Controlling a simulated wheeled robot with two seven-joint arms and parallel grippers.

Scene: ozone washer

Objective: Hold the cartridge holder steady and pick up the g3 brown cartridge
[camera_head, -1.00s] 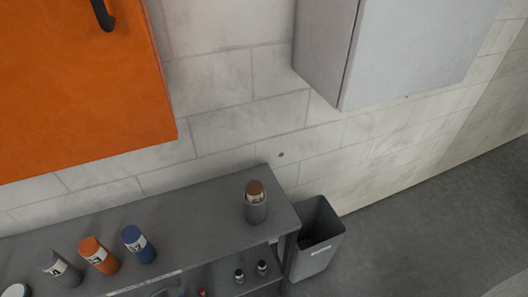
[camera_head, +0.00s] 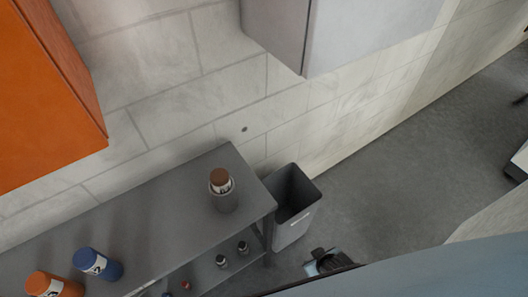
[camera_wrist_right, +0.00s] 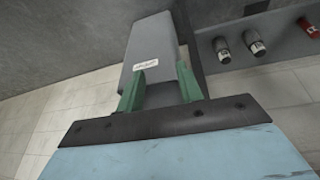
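The brown-topped cartridge (camera_head: 219,177) stands upright in the grey cylindrical cartridge holder (camera_head: 225,202), near the right end of the grey shelf top. Its label is too small to read surely. No gripper touches the cartridge or the holder. In the right wrist view my right gripper (camera_wrist_right: 160,70) has its two green fingers spread with nothing between them. The grey bin shows beyond the fingers; the brown cartridge is not in that view. My left gripper is in neither view.
Small bottles (camera_head: 243,248) sit on the lower shelf. A grey bin (camera_head: 290,205) stands beside the shelf's right end. A grey wall cabinet (camera_head: 345,30) hangs above.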

